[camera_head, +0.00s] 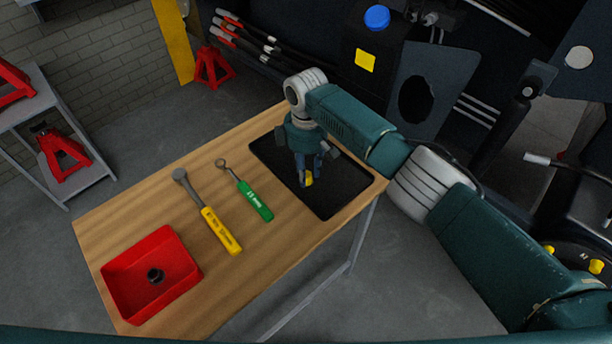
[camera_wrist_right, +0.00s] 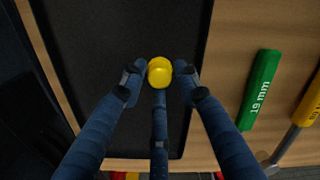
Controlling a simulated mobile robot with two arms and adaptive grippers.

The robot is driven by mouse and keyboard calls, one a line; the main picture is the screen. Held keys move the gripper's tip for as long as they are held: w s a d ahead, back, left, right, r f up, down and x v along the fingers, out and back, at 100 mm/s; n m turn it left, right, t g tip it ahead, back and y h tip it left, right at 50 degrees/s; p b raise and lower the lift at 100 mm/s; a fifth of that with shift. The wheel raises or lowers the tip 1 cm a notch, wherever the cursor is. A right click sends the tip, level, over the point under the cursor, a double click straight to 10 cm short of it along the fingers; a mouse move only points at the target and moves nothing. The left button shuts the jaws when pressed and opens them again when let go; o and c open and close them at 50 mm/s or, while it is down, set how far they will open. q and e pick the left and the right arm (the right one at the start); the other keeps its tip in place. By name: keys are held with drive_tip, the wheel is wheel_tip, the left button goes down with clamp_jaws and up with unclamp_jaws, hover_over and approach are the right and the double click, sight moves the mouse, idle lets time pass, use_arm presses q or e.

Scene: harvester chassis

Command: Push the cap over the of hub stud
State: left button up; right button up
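The yellow cap (camera_head: 309,178) is at the black mat (camera_head: 340,196) on the workbench. In the right wrist view the cap (camera_wrist_right: 159,70) sits between the fingertips of my right gripper. My right gripper (camera_head: 306,172) points down over the mat. Its three blue fingers (camera_wrist_right: 158,82) close around the cap, two at its sides and one below it in the picture. I cannot tell whether the cap still touches the mat. Yellow pieces (camera_head: 596,266) show on a dark round part at the lower right. No bare hub stud can be made out. My left gripper is not in view.
The wooden workbench (camera_head: 128,219) also holds a green-handled wrench (camera_head: 253,201), a yellow-handled tool (camera_head: 219,230) and a red bin (camera_head: 124,271) with a dark socket (camera_head: 155,276). The dark machine chassis (camera_head: 425,85) stands behind and right. Red jack stands (camera_head: 62,153) are at left.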

drive_tip(key=c, duration=0.6)
wheel_tip(320, 180, up, 6)
drive_tip(key=p, duration=0.5)
drive_tip(key=shift+p, duration=0.35)
drive_tip(key=shift+c, duration=0.2)
